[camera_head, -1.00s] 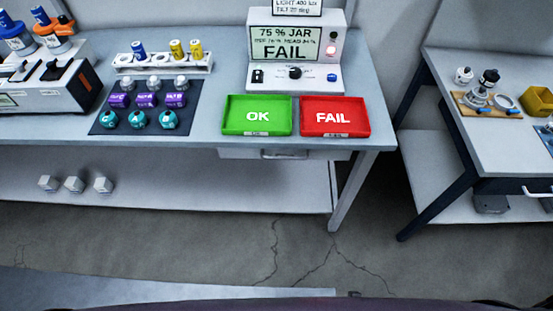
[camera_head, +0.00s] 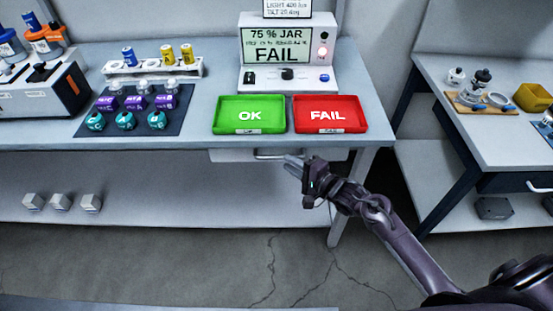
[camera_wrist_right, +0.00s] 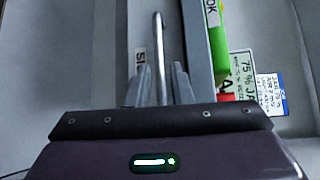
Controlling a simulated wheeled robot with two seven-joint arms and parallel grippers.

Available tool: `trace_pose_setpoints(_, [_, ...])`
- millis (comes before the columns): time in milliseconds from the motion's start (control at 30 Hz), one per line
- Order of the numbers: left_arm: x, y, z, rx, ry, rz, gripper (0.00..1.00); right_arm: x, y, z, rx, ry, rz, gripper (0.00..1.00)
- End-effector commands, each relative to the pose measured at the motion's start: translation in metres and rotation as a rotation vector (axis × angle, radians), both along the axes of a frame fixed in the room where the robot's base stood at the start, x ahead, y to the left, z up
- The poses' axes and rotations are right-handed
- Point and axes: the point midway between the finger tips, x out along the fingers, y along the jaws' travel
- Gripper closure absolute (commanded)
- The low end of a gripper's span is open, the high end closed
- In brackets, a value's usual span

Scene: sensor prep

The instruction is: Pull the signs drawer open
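The signs drawer (camera_head: 232,155) is a pale drawer under the front edge of the bench, and it looks closed. Its metal bar handle (camera_head: 270,156) is partly hidden by my right gripper. My right gripper (camera_head: 292,164) is at the handle, below the red tray. In the right wrist view, the handle bar (camera_wrist_right: 158,40) runs between the two open fingers, with a gap showing beside it; whether a finger touches it I cannot tell. A label starting with "SI" (camera_wrist_right: 140,62) shows on the drawer front, partly hidden. My left gripper is out of view.
A green OK tray (camera_head: 222,112) and a red FAIL tray (camera_head: 346,106) sit on the bench above the drawer. A bench leg (camera_head: 352,200) stands close to my right arm. A second table (camera_head: 480,130) is at right. The floor in front is clear.

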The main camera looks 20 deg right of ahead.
Motion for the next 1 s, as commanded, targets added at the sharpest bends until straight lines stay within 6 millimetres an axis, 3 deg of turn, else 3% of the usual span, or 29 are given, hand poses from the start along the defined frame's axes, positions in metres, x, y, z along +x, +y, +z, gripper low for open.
trace_pose_setpoints(300, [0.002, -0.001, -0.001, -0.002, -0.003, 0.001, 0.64, 0.039, 0.022, -0.006, -0.001, -0.001, -0.001, 0.80])
trace_pose_setpoints(667, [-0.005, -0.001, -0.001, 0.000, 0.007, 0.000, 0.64, 0.043, 0.025, -0.008, -0.002, 0.000, -0.001, 0.80])
trace_pose_setpoints(800, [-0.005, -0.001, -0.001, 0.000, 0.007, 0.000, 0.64, 0.043, 0.024, -0.008, -0.003, 0.000, -0.002, 0.99])
trace_pose_setpoints(1000, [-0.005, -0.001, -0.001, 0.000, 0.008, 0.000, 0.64, 0.043, 0.024, -0.008, -0.003, 0.000, -0.002, 1.00])
